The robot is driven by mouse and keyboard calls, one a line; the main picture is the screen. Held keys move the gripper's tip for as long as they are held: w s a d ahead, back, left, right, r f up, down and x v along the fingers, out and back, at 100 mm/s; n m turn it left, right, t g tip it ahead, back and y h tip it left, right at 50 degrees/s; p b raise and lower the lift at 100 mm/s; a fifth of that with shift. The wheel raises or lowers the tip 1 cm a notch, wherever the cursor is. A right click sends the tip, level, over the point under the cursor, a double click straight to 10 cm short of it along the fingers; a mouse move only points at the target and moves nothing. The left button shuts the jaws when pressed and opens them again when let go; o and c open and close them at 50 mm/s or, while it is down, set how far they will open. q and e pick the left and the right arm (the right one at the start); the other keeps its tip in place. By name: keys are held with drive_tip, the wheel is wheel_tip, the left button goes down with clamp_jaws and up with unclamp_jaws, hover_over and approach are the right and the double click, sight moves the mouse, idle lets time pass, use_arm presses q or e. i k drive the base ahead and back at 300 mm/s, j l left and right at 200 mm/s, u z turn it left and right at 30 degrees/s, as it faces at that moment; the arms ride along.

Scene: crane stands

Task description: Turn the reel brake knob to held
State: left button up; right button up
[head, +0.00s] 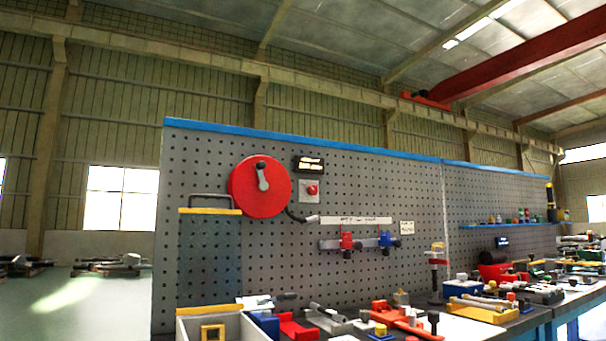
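A round red reel (244,190) is mounted on the grey pegboard. A grey crank with a black grip (262,172) sits on its face, its black end pointing up. Just right of the reel, a small red knob (312,189) sits on a pale square plate. A black label with pale writing (310,164) is above it, too small to read. I cannot tell which way the knob is turned. A dark hose with a grey end (304,219) hangs from the reel's lower right. Neither of my grippers shows in the head view.
A dark panel with a yellow top edge and handle (210,211) stands below left of the reel. Red and blue clamps (347,243) hang on the board at right. The bench below is crowded with tools, a white-walled bin (245,328) and a red clamp (405,320).

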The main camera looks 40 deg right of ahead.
sight(312, 191)
drive_tip(key=z, duration=1.55)
drive_tip(key=l, duration=0.75)
drive_tip(key=i+l, duration=0.1)
drive_tip(key=l, duration=0.65)
